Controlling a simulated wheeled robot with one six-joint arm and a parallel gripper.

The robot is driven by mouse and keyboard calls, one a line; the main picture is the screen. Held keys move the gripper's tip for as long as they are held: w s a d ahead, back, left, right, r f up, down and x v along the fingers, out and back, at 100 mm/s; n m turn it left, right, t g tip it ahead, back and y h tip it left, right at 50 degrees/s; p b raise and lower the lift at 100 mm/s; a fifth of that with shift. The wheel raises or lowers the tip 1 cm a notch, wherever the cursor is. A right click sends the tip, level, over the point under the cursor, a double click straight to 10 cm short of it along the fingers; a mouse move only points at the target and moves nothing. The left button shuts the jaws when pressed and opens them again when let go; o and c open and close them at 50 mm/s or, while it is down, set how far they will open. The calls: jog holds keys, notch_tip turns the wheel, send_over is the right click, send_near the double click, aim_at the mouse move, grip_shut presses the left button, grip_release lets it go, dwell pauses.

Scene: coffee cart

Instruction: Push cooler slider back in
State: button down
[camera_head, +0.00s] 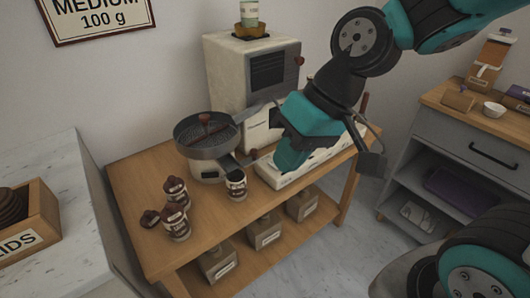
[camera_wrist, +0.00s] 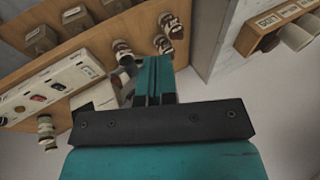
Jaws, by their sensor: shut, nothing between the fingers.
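The cooler is a round metal pan (camera_head: 178,137) on a white base at the front of the white roaster (camera_head: 225,65). A stirring arm with a dark red knob lies across it. A small dark-red knob (camera_head: 254,153), which looks like the slider's end, shows at the pan's right front, beside the chute. A canister with dark contents (camera_head: 236,186) stands below the chute. My gripper (camera_head: 284,166) is shut and empty, pointing down just right of the knob; I cannot tell if they touch. In the wrist view my closed fingers (camera_wrist: 154,78) hide most of the cooler.
A long white panel (camera_head: 270,178) lies behind my gripper on the wooden table (camera_head: 130,190). Several brown-labelled jars (camera_head: 174,222) stand front left. Labelled bins (camera_head: 265,232) are on the lower shelf. A marble counter (camera_head: 60,205) is left, a grey cabinet (camera_head: 450,145) right.

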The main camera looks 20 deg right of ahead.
jog(key=w+d+f+m+t+b, duration=0.1)
jog(key=w+d+f+m+t, duration=0.1)
jog(key=w+d+f+m, duration=0.4)
jog(key=w+d+f+m+t+y, duration=0.1)
jog(key=w+d+f+m+t, duration=0.2)
jog(key=w+d+f+m, duration=0.3)
jog(key=w+d, duration=0.1)
jog(key=w, duration=0.3)
jog(key=shift+w+f+b, duration=0.15)
jog(key=shift+w+b, duration=0.1)
jog(key=shift+b, duration=0.1)
jog(key=shift+f, duration=0.1)
send_near(256, 159)
notch_tip(256, 159, down, 2)
jog(key=shift+w+a+f+p, duration=0.25)
jog(key=shift+w+a+p, duration=0.1)
jog(key=shift+w+a, duration=0.15)
jog(key=shift+w+a+f+p, duration=0.25)
jog(key=shift+w+a+p, duration=0.1)
jog(key=shift+a, duration=0.3)
jog(key=shift+w+a+f, duration=0.15)
jog(key=shift+w+a, duration=0.2)
jog(key=shift+w, duration=0.1)
jog(key=shift+w, duration=0.1)
